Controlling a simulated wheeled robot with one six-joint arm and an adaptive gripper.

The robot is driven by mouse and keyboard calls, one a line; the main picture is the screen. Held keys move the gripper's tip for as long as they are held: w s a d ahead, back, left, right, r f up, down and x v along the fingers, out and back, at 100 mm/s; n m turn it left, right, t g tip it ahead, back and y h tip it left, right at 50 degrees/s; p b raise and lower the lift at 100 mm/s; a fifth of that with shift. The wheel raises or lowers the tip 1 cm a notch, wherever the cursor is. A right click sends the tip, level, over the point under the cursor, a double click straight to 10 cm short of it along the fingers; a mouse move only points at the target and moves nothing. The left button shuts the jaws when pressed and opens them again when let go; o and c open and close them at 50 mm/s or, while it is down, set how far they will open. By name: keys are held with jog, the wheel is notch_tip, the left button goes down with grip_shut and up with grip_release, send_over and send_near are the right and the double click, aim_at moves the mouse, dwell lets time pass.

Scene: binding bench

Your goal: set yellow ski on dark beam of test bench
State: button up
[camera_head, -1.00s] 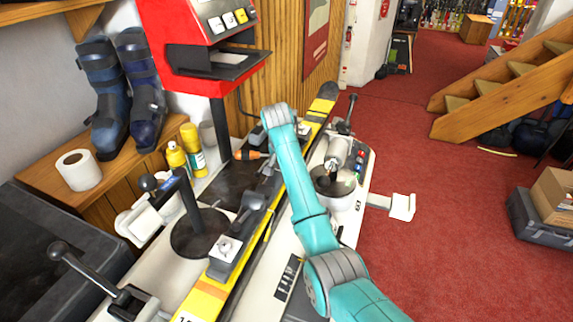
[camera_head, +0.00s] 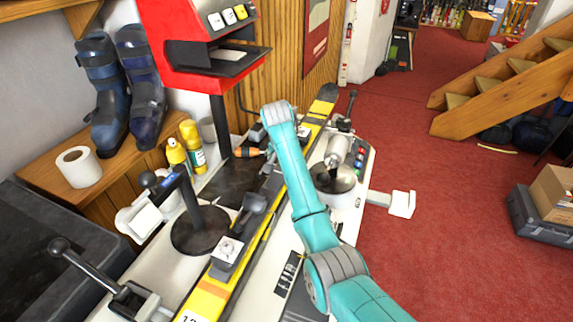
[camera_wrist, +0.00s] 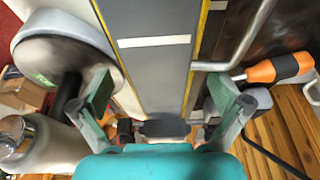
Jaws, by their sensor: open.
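The yellow ski (camera_head: 207,294) lies lengthwise along the test bench (camera_head: 262,296) in the head view, with bindings on top and its dark tip at the far end. In the wrist view the ski (camera_wrist: 152,70) is a grey band with yellow edges and a white stripe. My gripper (camera_wrist: 162,100) is open, one finger to each side of the ski, with gaps between fingers and edges. The head view mostly hides the gripper behind my teal arm. A dark strip shows along the ski's right edge; I cannot tell whether it is the beam or whether the ski rests on it.
An orange-handled screwdriver (camera_wrist: 280,68) lies close to the right finger in the wrist view. A red machine (camera_head: 200,45), yellow bottles (camera_head: 192,150) and a black lever (camera_head: 90,268) are to the left.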

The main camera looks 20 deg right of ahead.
jog(key=v, duration=1.2)
jog(key=shift+r, duration=0.4)
